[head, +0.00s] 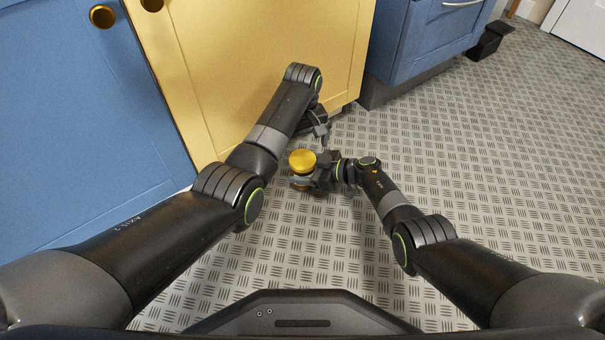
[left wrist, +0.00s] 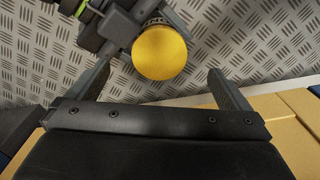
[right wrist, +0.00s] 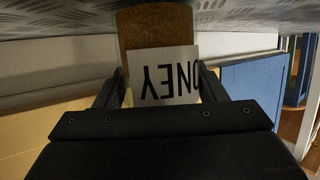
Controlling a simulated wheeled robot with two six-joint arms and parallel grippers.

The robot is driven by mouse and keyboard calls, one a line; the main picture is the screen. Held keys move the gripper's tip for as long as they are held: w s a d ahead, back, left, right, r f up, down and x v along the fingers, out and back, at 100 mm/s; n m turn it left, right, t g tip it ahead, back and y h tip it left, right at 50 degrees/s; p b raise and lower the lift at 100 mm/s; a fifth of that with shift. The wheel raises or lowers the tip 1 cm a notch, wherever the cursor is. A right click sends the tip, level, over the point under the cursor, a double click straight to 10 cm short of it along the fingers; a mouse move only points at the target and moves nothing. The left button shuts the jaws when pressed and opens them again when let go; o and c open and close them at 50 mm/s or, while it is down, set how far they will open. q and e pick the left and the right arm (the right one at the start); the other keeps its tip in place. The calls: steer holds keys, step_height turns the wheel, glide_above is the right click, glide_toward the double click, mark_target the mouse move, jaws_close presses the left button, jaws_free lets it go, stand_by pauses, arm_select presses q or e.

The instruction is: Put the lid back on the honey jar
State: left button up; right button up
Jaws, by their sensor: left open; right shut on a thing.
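The honey jar (right wrist: 158,28) is brown with a white label (right wrist: 165,75) whose letters appear upside down in the right wrist view. My right gripper (head: 303,183) is shut on it, one finger on each side of the label. A round gold lid (head: 302,158) shows at the jar's top; I cannot tell whether it is fully seated. The lid also shows in the left wrist view (left wrist: 159,48), ahead of and between the spread fingers. My left gripper (head: 322,130) is open and empty, just beyond the lid in the head view and apart from it.
A yellow cabinet front (head: 240,60) stands close behind my left arm. Blue cabinets (head: 90,110) stand to its left and at the upper right (head: 425,40). A dark bin-like object (head: 490,40) is far right. The patterned metal floor (head: 500,160) is clear on the right.

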arm_select(q)
step_height(320, 180, up, 12)
steer(key=shift+f, duration=0.2)
arm_select(e)
steer(key=o, duration=2)
steer(key=shift+c, duration=0.2)
steer(key=shift+s+d+r+p, duration=0.15)
steer(key=shift+d+r+p, duration=0.2)
steer(key=shift+d+p, duration=0.25)
arm_select(q)
step_height(320, 180, up, 11)
steer(key=p, duration=1)
arm_select(e)
steer(key=v, duration=1.6)
